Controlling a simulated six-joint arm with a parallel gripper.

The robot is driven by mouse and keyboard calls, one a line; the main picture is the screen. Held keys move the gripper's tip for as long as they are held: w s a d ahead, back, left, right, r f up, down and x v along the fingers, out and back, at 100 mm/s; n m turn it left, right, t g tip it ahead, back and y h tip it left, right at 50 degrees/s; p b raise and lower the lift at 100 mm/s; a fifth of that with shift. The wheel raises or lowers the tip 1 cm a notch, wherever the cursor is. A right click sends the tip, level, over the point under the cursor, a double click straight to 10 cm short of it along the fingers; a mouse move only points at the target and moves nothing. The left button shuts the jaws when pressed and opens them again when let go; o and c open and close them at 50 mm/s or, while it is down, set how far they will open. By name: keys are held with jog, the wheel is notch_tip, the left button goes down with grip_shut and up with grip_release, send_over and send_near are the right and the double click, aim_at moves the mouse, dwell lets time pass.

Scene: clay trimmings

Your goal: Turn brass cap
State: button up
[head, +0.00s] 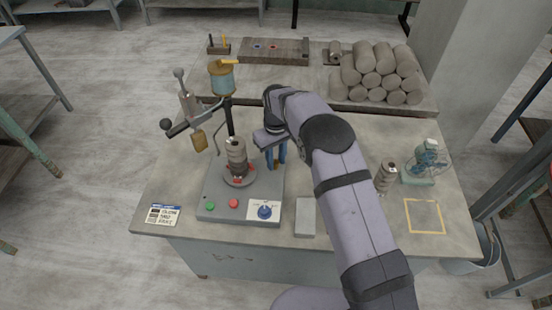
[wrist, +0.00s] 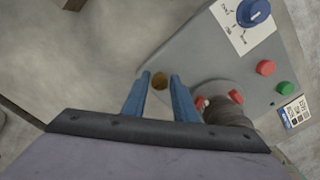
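The brass cap (wrist: 160,81) is a small round disc on the grey machine base, seen between my fingertips in the wrist view. In the head view I cannot make it out behind my gripper. My gripper (head: 277,156) points down over the right rear of the grey base (head: 215,200). Its blue fingers (wrist: 159,80) are apart, one on each side of the cap, with a thin gap showing. I cannot tell how far above the cap the tips are.
A grey ribbed clay piece (head: 237,160) stands on the red-clamped wheel just left of my gripper. A blue knob (head: 264,211), a red button (head: 234,203) and a green button (head: 211,206) are at the front. A blue-topped post (head: 222,78) rises behind. Clay rolls (head: 378,72) lie at the back right.

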grip_shut()
jog(key=shift+m, duration=0.5)
jog(key=m+b, duration=0.1)
jog(key=m, duration=0.4)
jog(key=shift+a+m+b, duration=0.1)
jog(key=shift+m+b, duration=0.2)
jog(key=shift+b, duration=0.1)
jog(key=m, duration=0.3)
jog(key=shift+m, duration=0.3)
jog(key=shift+w+a+r+m+b, duration=0.1)
jog(key=shift+m+b, duration=0.25)
jog(key=shift+m, duration=1.45)
jog(key=shift+o, duration=2.4)
grip_release()
